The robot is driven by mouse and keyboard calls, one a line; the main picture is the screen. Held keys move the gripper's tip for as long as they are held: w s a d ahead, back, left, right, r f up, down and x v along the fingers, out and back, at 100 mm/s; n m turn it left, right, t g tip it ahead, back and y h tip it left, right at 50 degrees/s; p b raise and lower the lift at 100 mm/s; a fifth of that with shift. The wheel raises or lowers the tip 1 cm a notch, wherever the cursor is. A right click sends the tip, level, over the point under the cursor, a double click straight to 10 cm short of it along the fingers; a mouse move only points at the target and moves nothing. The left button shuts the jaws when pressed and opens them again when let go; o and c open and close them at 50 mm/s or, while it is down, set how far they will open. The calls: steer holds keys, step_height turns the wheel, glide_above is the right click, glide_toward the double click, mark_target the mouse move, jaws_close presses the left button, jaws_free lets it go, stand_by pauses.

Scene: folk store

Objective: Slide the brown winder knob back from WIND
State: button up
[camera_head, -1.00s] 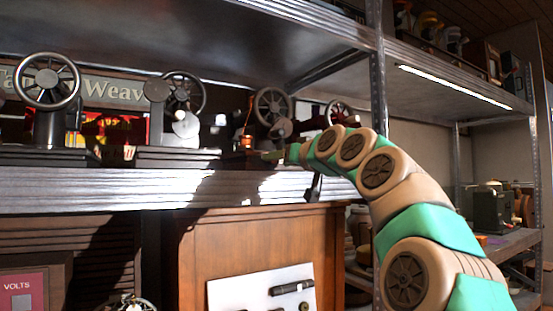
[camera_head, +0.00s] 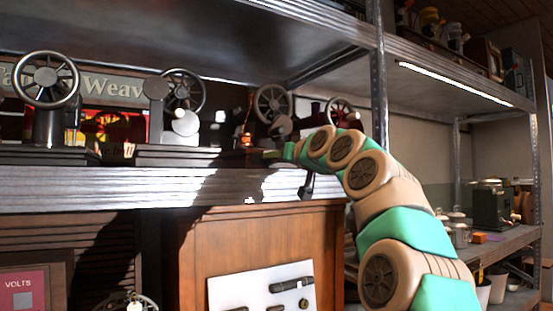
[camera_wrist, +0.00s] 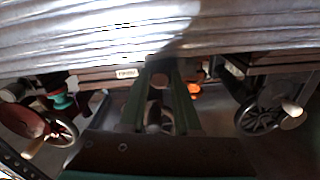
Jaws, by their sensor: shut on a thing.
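My gripper (camera_head: 272,155) reaches in at the shelf's front edge, low before a small machine with a spoked wheel (camera_head: 272,103). In the wrist view its two green fingers (camera_wrist: 161,66) converge and are shut on a small brown rounded piece, apparently the winder knob (camera_wrist: 155,86). Most of the knob is hidden by the fingers. In the head view the knob cannot be made out. A pale label (camera_wrist: 126,73) sits on the brown base beside the fingers; its lettering is too small to read.
The metal shelf (camera_head: 120,188) runs under several wheeled machines. A large handwheel (camera_head: 46,80) stands at far left. A shelf post (camera_head: 378,90) rises close behind my arm. In the wrist view, spoked wheels (camera_wrist: 258,118) flank the fingers. A wooden cabinet (camera_head: 250,245) stands below.

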jaws_close()
stand_by(0.5)
stand_by(0.3)
steer(key=shift+s+a+b, duration=0.15)
steer(key=shift+s+a, duration=0.4)
steer(key=shift+a, duration=0.25)
steer(key=shift+s+a+b, duration=0.15)
steer(key=shift+s+a, duration=0.35)
steer(key=shift+a, duration=0.25)
steer(key=o, duration=0.8)
jaws_free()
steer(key=shift+a, duration=0.15)
steer(key=shift+s, duration=0.1)
